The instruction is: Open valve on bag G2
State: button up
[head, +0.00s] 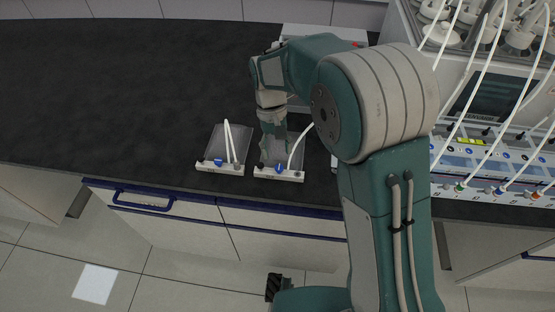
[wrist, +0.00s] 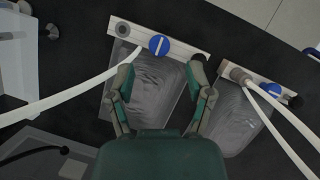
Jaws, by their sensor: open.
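Two clear, flat bags lie on the dark bench, each with a white bar, a blue valve and a white tube. In the head view, the left bag (head: 229,140) is uncovered and the right bag (head: 296,146) is partly hidden by my gripper (head: 270,150). In the wrist view my gripper (wrist: 161,72) is open over the nearer bag (wrist: 153,88), its fingers apart and nothing between them. That bag's round blue valve (wrist: 159,45) with a pale line across it lies just beyond the fingertips. The other bag (wrist: 236,118) lies to the right. I cannot read which is G2.
A lab machine (head: 490,160) with white tubes stands on the bench at the right in the head view. The bench top (head: 110,90) left of the bags is clear. Drawers (head: 170,205) with blue handles are below its front edge.

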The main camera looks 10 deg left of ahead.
jog(key=v, duration=0.7)
jog(key=shift+w+r, duration=0.15)
jog(key=shift+r, duration=0.2)
jog(key=shift+a, duration=0.1)
jog(key=s+d+r+m+t+y, duration=0.1)
jog(key=s+d+r+t, duration=0.15)
jog(key=d+r, duration=0.35)
jog(key=s+d+r+m+t+y, duration=0.15)
jog(key=s+d+r, duration=0.25)
jog(key=d, duration=0.4)
jog(key=s+d+m+t, duration=0.2)
jog(key=s+d+t, duration=0.3)
jog(key=s+d, duration=0.4)
jog(key=s, duration=0.4)
jog(key=shift+s+d+f+t+h, duration=0.25)
jog(key=shift+f+t+h, duration=0.1)
jog(key=shift+f+t, duration=0.05)
